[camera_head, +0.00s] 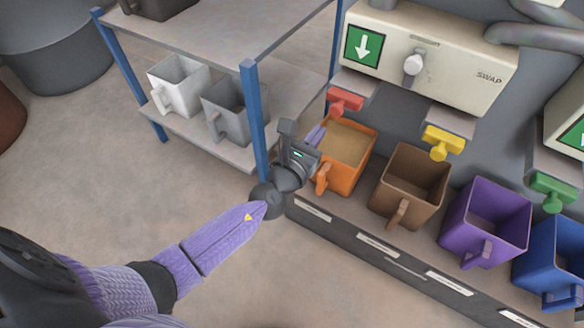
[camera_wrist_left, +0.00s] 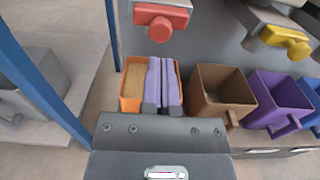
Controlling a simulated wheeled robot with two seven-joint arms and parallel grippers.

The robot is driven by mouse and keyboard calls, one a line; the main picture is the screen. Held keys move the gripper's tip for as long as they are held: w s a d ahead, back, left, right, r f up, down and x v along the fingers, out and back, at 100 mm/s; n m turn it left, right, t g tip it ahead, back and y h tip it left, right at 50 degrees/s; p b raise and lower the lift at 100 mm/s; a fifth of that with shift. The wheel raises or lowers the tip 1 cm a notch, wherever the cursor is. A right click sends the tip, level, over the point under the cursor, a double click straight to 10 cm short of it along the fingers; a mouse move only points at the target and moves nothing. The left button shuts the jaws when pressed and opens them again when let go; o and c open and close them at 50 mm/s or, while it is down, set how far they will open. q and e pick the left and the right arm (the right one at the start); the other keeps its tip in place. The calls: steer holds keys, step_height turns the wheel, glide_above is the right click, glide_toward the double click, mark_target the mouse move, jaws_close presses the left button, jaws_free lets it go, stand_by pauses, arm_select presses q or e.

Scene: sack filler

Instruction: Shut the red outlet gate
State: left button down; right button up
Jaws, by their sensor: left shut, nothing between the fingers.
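The red outlet gate (camera_head: 345,99) is a knobbed red handle at the front of a grey plate under the cream machine. It also shows at the top of the left wrist view (camera_wrist_left: 161,24). I cannot tell how far out it stands. My left gripper (camera_head: 317,134) is shut and empty, its purple fingers below and in front of the red gate, apart from it. In the left wrist view the shut fingers (camera_wrist_left: 161,64) overlap the orange bin (camera_wrist_left: 131,103). This bin (camera_head: 345,178), filled with tan grain, stands below the red gate. My right gripper is not in view.
A yellow gate (camera_head: 442,142) and a green gate (camera_head: 552,190) sit to the right. Brown (camera_head: 411,187), purple (camera_head: 487,221) and blue bins stand in a row. A blue-post shelf (camera_head: 254,115) with white and grey bins stands close left of my gripper.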

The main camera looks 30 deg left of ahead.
arm_select(q)
steer(key=s+p, duration=0.1)
steer(key=s, duration=0.7)
steer(key=shift+s+a, duration=0.15)
steer(key=shift+a, duration=0.05)
steer(key=shift+f, duration=0.1)
